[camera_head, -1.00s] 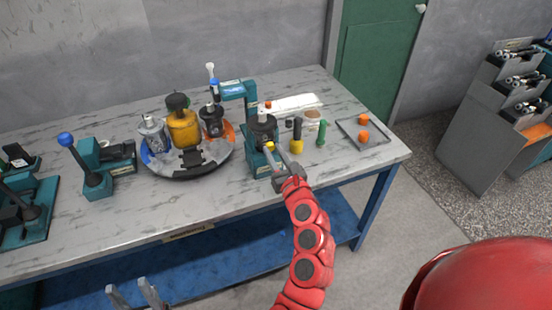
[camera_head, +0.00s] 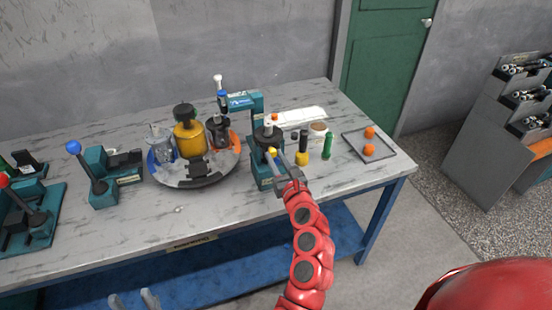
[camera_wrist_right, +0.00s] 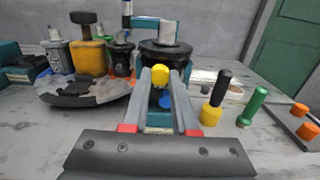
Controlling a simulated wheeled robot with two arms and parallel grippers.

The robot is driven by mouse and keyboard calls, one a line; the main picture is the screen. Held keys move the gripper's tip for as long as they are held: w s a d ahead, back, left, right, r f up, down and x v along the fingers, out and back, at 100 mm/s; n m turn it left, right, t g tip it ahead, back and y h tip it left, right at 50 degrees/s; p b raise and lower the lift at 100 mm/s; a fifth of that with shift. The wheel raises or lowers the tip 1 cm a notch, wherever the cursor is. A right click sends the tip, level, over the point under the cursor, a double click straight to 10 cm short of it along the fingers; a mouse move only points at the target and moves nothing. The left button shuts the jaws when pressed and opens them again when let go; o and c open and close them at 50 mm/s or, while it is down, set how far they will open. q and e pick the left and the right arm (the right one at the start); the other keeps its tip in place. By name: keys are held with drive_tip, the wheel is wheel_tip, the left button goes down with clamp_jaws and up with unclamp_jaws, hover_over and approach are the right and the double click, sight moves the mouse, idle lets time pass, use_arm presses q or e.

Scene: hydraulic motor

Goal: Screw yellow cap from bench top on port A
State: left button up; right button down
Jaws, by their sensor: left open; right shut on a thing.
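My right gripper (camera_head: 276,157) is shut on a small yellow cap (camera_wrist_right: 160,74), which sits at its fingertips. The cap also shows in the head view (camera_head: 271,152). The fingers point at the front of a dark motor (camera_head: 267,133) clamped in a teal stand (camera_head: 262,172). In the right wrist view the motor (camera_wrist_right: 166,53) is right behind the cap. I cannot tell whether the cap touches a port; port A itself is not discernible. A blue spot (camera_wrist_right: 165,100) shows below the cap. My left gripper (camera_head: 134,300) is open and empty, low in front of the bench.
To the right of the stand are a yellow-and-black part (camera_head: 302,156), a green handle (camera_head: 328,148) and a tray (camera_head: 382,149) with orange caps. A blue-knobbed lever press (camera_head: 100,190) stands further left.

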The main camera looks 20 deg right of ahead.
drive_tip(key=shift+w, duration=0.15)
idle(0.8)
drive_tip(key=shift+d+r+m+p, duration=0.1)
drive_tip(key=shift+r+m+p, duration=0.1)
drive_tip(key=shift+m+p, duration=0.35)
drive_tip(key=shift+m, duration=0.35)
drive_tip(key=shift+f, duration=0.1)
drive_tip(key=c, duration=1)
unclamp_jaws()
drive_tip(key=shift+o, duration=0.4)
drive_tip(key=shift+w+f, duration=0.1)
drive_tip(key=shift+w, duration=0.05)
